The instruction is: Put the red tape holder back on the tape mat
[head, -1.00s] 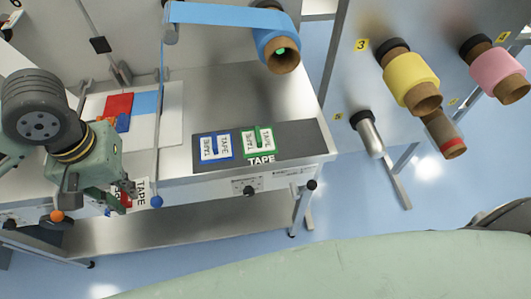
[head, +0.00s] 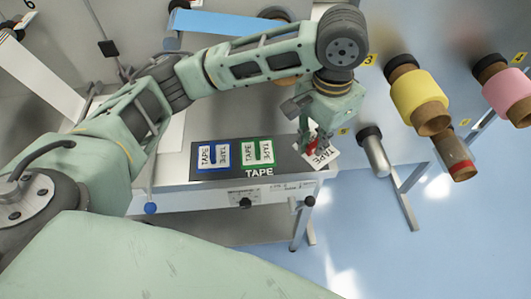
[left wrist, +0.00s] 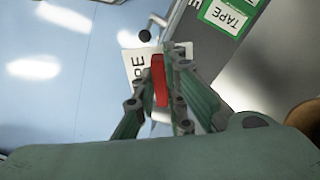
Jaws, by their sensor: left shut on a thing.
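The red tape holder (head: 318,153), with a white TAPE label, is held in my left gripper (head: 312,143) at the right end of the dark tape mat (head: 228,177). In the left wrist view the red holder (left wrist: 160,80) sits between the two fingers of my left gripper (left wrist: 165,85), with blue floor behind it. It is tilted in the head view, and I cannot tell its exact height over the mat edge. A blue tape holder (head: 213,155) and a green tape holder (head: 259,152) lie side by side on the mat. My right gripper does not show.
The metal table's (head: 205,198) right edge is close to the held holder. To the right, a bare metal roller (head: 374,153), a yellow roll (head: 417,95) and a pink roll (head: 506,80) stick out of a panel. Blue floor is open below right.

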